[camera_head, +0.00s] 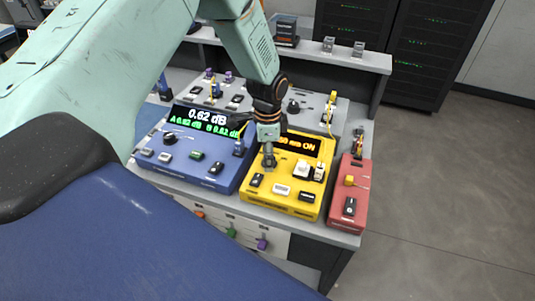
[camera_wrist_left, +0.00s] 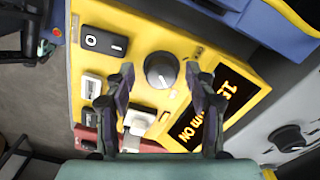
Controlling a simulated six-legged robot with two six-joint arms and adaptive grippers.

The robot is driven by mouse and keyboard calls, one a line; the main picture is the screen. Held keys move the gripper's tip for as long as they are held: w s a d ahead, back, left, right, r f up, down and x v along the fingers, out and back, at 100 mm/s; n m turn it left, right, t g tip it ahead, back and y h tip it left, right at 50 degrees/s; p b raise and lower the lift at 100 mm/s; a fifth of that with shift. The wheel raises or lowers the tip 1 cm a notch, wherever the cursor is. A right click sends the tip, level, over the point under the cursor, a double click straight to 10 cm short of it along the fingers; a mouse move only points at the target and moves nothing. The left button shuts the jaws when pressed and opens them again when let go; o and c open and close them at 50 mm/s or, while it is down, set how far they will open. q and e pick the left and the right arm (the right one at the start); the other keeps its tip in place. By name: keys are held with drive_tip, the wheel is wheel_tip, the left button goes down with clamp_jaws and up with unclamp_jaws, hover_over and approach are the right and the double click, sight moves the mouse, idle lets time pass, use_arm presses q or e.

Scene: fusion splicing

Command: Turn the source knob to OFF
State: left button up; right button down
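The source is the yellow box (camera_head: 280,200), with a lit orange display (camera_head: 304,144) whose visible text ends in "ON". In the left wrist view, its round dark-grey knob (camera_wrist_left: 160,70) stands on the yellow panel beside the display (camera_wrist_left: 212,114). My left gripper (camera_head: 268,163) is over the yellow box and mostly hides the knob in the head view. In the left wrist view, the left gripper (camera_wrist_left: 160,72) is open, with one finger on each side of the knob. I cannot tell whether they touch it. My right gripper is not in view.
The blue meter (camera_head: 205,165) reading 0.62 dB stands left of the source, and a red box (camera_head: 348,195) stands right. A white connector (camera_wrist_left: 138,122) sits close to the fingers. A black switch (camera_wrist_left: 103,42) is on the same panel. A raised grey shelf (camera_head: 345,58) is behind.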

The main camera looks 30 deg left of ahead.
use_arm(q)
drive_tip(key=shift+w+d+f, duration=0.1)
drive_tip(key=shift+w+d, duration=0.15)
drive_tip(key=shift+w, duration=0.05)
drive_tip(key=c, duration=0.4)
drive_tip(key=shift+s+a, duration=0.15)
drive_tip(key=c, duration=0.5)
drive_tip(key=shift+c, duration=0.9)
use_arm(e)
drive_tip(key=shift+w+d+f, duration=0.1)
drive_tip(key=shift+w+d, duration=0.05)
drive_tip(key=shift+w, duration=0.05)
use_arm(q)
drive_tip(key=n+p, duration=0.2)
drive_tip(key=n, duration=0.1)
drive_tip(key=shift+n, duration=0.3)
drive_tip(key=n+p, duration=0.3)
drive_tip(key=n, duration=0.2)
drive_tip(key=n+p, duration=0.1)
drive_tip(key=n, duration=0.4)
drive_tip(key=shift+p, duration=0.4)
drive_tip(key=shift+n+p, duration=0.75)
drive_tip(key=shift+n, duration=1.35)
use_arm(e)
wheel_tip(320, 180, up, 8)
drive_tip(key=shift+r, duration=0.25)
